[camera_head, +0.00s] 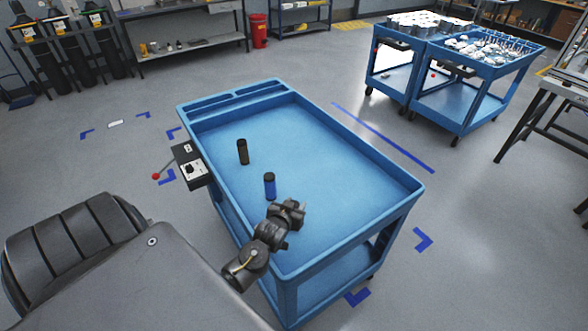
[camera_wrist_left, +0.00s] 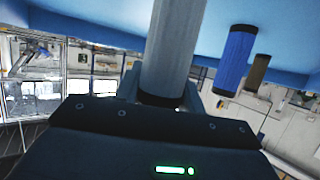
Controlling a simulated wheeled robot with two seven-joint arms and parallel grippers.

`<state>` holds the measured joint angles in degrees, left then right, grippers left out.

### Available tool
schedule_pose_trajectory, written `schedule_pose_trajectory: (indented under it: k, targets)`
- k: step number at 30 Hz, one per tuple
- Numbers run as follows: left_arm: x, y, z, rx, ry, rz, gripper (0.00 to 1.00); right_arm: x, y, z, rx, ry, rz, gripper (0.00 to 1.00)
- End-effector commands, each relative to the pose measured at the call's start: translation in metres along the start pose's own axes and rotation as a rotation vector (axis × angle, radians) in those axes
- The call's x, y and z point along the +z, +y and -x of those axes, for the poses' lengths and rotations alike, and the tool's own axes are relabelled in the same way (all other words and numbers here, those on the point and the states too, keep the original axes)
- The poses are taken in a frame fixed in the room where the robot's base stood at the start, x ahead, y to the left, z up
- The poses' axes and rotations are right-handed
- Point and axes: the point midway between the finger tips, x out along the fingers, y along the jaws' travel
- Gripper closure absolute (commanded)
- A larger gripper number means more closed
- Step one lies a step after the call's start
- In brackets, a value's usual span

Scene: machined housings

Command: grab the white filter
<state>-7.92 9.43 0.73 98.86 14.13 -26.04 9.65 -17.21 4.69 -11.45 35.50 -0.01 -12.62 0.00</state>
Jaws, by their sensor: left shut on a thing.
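The white filter (camera_wrist_left: 174,45) stands out large and pale grey-white in the left wrist view, between the fingers of my left gripper (camera_wrist_left: 160,98). My left gripper is shut on it. In the head view my left gripper (camera_head: 289,212) is over the near left part of the blue cart's top and hides the white filter. A blue filter with a dark cap (camera_head: 270,187) stands just beyond the gripper; it also shows in the left wrist view (camera_wrist_left: 236,62). A black filter (camera_head: 242,152) stands farther back; the wrist view shows it too (camera_wrist_left: 257,73). My right gripper is not in view.
The blue cart (camera_head: 392,204) has a raised rim, and its top is clear to the right. A black control box (camera_head: 190,167) with a red-knobbed lever is on its left side. Two loaded blue carts (camera_head: 460,95) stand at the back right.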

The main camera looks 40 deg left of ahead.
Motion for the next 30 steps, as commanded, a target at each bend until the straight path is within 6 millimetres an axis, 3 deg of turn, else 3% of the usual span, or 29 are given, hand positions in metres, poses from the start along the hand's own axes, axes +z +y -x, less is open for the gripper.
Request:
schedule_pose_trajectory:
  k: [8,16,24,30]
  targets:
    - [-0.027,0.0,0.01,0.0,0.005,0.001,0.85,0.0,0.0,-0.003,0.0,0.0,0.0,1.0]
    - [-0.065,-0.029,0.07,-0.001,0.006,-0.003,0.85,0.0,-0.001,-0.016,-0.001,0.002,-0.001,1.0]
    - [-0.071,-0.065,0.127,-0.001,0.0,-0.007,0.85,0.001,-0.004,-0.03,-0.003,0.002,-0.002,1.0]
    - [-0.074,-0.078,0.148,-0.001,0.0,-0.003,0.85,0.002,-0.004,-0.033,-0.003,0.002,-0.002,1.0]
